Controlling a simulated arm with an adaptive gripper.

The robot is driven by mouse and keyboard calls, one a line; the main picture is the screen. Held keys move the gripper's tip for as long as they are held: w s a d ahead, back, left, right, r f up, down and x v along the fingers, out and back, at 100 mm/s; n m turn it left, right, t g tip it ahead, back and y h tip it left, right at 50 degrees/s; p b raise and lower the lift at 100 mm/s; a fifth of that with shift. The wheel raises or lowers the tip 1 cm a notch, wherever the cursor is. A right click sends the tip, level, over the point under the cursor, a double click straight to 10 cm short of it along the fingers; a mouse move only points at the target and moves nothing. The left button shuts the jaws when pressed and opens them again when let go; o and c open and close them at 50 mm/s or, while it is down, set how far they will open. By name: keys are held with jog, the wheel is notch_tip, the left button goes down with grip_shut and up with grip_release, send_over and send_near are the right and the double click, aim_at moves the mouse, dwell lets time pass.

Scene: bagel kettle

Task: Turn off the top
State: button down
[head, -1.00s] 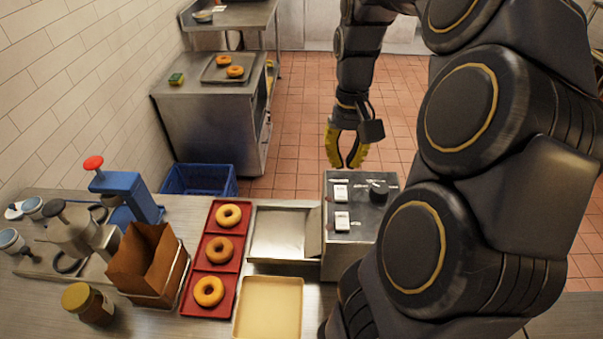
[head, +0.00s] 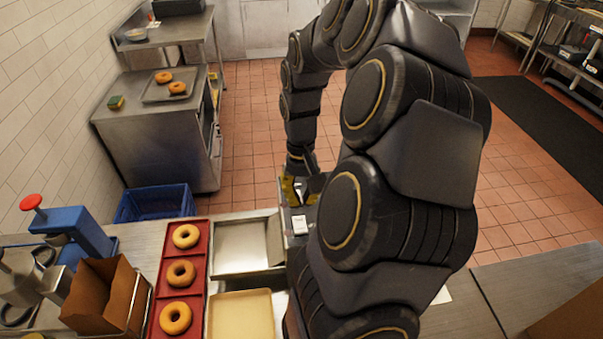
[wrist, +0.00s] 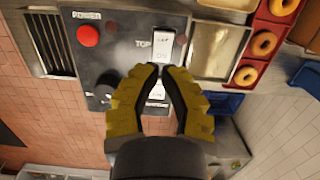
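In the wrist view, a dark metal control panel (wrist: 120,35) carries a white rocker switch (wrist: 164,48) beside the label "TOP". A second white switch (wrist: 157,91) shows partly between my gripper's fingers; its label is hidden. My gripper (wrist: 159,70) has yellow and black fingers, with a narrow gap between the tips. The tips are over the panel near the TOP switch's lower end; contact cannot be told. In the head view, my gripper (head: 301,190) is at the panel's far end, and one white switch (head: 300,225) shows on the nearer part. My arm hides much of the panel.
The panel also has a red round light (wrist: 88,36) labelled "POWER" and a black knob (wrist: 105,88). A metal tray (head: 241,248) and a red tray (head: 160,295) with bagels lie left of the panel. A blue crate (head: 155,203) stands beyond the counter.

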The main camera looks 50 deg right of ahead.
aim_at(301, 221)
jog(key=f, duration=0.6)
jog(key=shift+s+a, duration=0.2)
jog(key=shift+s+a+f+t+h, duration=0.15)
jog(key=shift+f+t+h, duration=0.15)
dwell(0.3)
jog(key=shift+w+d+r, duration=0.2)
jog(key=shift+w+d, duration=0.45)
jog(key=shift+w, duration=0.05)
